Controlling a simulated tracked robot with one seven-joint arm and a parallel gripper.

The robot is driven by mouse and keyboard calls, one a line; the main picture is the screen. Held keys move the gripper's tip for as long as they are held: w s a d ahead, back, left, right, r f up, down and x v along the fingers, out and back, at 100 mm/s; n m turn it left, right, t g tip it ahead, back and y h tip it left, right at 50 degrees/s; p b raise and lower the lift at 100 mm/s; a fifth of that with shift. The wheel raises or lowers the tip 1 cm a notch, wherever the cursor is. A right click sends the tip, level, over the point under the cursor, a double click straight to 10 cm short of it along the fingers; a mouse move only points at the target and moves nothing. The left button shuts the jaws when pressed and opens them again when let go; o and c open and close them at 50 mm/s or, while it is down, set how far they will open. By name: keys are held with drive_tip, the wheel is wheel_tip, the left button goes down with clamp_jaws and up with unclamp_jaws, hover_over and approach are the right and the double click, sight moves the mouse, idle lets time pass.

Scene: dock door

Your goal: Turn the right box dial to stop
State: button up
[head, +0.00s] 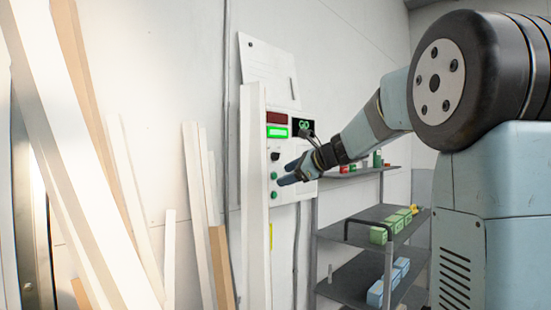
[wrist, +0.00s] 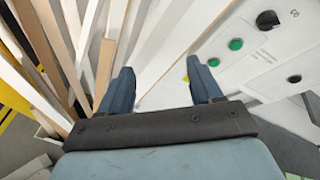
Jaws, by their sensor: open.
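A white control box (head: 268,190) on the wall carries a red light over a lit green one, a black dial (head: 276,156) and green buttons (head: 274,176). To its right is a box section with a black display (head: 303,126) reading GO. In the wrist view, one black dial (wrist: 267,20) is beside the green buttons (wrist: 236,45); the other black dial (wrist: 294,79) is on the right-hand box. My gripper (head: 287,173) is open and empty in front of the boxes and hides part of them. In the wrist view, both dials are right of my gripper (wrist: 162,84), outside its fingers.
A white upright board (head: 254,210) stands close left of the boxes. Several leaning planks (head: 195,200) fill the left. A grey shelf rack (head: 350,231) with green and blue boxes stands below right of the boxes.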

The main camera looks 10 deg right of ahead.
sight(279, 156)
drive_tip(key=w+d+r+m+t, duration=0.2)
drive_tip(key=w+d+m, duration=0.3)
drive_tip(key=w, duration=0.2)
drive_tip(key=w+d+r+m+t, duration=0.3)
drive_tip(key=w+d+m, duration=0.2)
drive_tip(key=w, duration=0.3)
drive_tip(key=shift+y, duration=0.4)
drive_tip(key=x, duration=1.3)
drive_tip(key=shift+a+f, duration=0.25)
drive_tip(key=shift+f, duration=0.1)
drive_tip(key=c, duration=1)
